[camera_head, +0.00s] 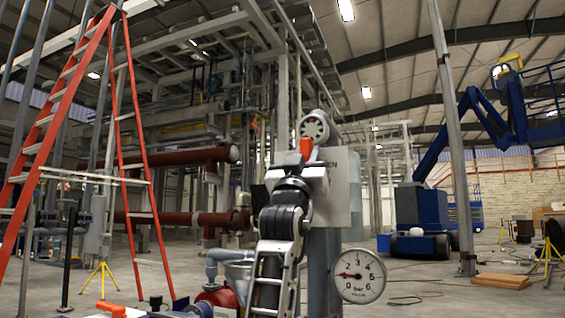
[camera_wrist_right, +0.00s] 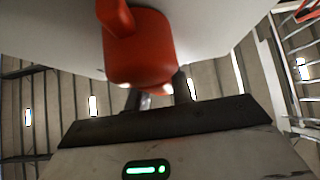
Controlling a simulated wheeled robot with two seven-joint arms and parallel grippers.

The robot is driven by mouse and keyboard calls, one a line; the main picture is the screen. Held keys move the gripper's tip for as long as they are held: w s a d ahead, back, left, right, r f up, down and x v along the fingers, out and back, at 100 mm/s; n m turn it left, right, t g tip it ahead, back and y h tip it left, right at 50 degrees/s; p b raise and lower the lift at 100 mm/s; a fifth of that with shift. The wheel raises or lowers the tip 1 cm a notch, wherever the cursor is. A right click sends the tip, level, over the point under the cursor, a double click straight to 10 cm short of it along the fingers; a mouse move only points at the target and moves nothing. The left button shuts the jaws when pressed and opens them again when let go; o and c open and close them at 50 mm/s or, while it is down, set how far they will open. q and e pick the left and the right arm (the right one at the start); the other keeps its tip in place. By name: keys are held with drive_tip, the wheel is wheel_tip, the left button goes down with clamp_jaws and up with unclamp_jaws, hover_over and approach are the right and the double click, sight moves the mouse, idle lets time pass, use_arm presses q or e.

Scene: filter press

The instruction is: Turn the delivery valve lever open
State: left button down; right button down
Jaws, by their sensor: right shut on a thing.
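The orange-red delivery valve lever (camera_head: 306,147) shows as a small piece above my right gripper, in front of a grey plate (camera_head: 341,187) with partly hidden lettering ending in "EN". In the right wrist view the lever (camera_wrist_right: 140,48) is large and close, at the top centre. My right gripper (camera_head: 298,165) is raised up to the lever from below. In the wrist view the two dark fingers of my right gripper (camera_wrist_right: 158,93) reach up to the lever's lower end and are shut on it. The contact itself is partly hidden. My left gripper is not in view.
A round pressure gauge (camera_head: 358,276) is at lower right of my arm, its needle pointing left. A red pump (camera_head: 222,296) is low beside my arm. An orange ladder (camera_head: 128,150) stands left. A blue lift (camera_head: 420,215) stands behind on the right; floor there is mostly open.

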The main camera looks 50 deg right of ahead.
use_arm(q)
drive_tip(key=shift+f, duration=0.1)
use_arm(e)
drive_tip(key=shift+s+m+g, duration=0.1)
drive_tip(key=shift+m+g, duration=0.2)
drive_tip(key=shift+g, duration=0.2)
drive_tip(key=c, duration=1.2)
unclamp_jaws()
use_arm(q)
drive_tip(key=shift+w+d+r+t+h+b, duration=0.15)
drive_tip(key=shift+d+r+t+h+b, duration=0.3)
drive_tip(key=shift+b, duration=0.8)
use_arm(e)
drive_tip(key=v, duration=1.6)
drive_tip(key=shift+d, duration=0.2)
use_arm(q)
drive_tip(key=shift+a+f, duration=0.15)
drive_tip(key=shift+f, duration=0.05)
